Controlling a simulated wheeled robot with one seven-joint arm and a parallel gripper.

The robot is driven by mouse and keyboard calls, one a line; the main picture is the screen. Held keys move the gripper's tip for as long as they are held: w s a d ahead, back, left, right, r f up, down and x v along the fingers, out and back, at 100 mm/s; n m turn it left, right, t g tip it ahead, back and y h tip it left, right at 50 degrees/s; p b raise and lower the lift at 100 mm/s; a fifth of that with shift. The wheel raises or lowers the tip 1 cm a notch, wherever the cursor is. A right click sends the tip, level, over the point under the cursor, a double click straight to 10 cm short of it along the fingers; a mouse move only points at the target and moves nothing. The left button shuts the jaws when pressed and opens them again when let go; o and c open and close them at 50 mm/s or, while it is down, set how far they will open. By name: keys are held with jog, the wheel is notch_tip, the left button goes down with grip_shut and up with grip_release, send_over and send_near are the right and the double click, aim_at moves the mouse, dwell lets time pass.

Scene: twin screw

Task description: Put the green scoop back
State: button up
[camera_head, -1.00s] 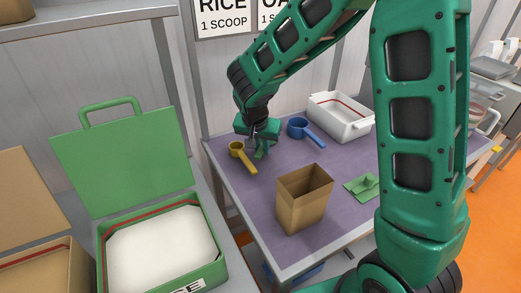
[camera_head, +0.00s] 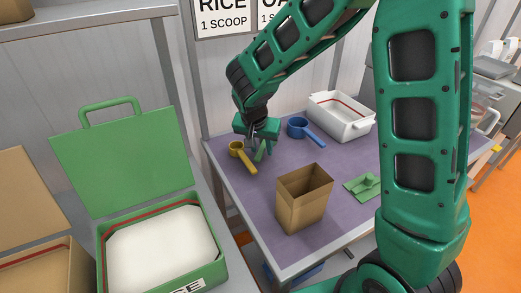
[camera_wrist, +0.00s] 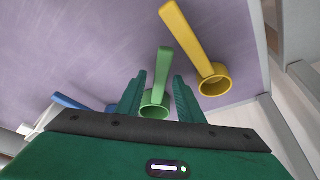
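The green scoop (camera_wrist: 154,105) lies between my gripper's two fingers in the wrist view, its handle pointing away past the fingertips. In the head view only a little of the green scoop (camera_head: 260,153) shows under my gripper (camera_head: 264,141), at the back left of the purple table. My fingers (camera_wrist: 159,76) stand apart, with visible gaps to the handle on both sides. The yellow scoop (camera_head: 243,157) lies just to the left of the green one in the head view, and the blue scoop (camera_head: 305,131) to the right.
An open brown paper bag (camera_head: 301,201) stands near the table's front. A green piece with a raised knob (camera_head: 366,186) lies right of it. A white bin (camera_head: 345,116) stands at the back. The open green rice box (camera_head: 162,271) is at the left.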

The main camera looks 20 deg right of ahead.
jog(key=v, duration=1)
jog(key=shift+r, duration=0.35)
jog(key=shift+s, duration=0.2)
jog(key=s+d+r+g, duration=0.2)
jog(key=s+d, duration=0.5)
jog(key=d, duration=0.6)
jog(key=s+d+g+y, duration=0.1)
jog(key=s+d, duration=0.4)
jog(key=s, duration=0.6)
jog(key=s+d+f+y, duration=0.1)
jog(key=s+d, duration=0.3)
jog(key=s, duration=0.8)
jog(key=shift+s+d+f+g+y, duration=0.3)
jog(key=shift+s+d+g+y, duration=0.05)
jog(key=shift+d+g+y, duration=0.05)
jog(key=shift+w, duration=0.15)
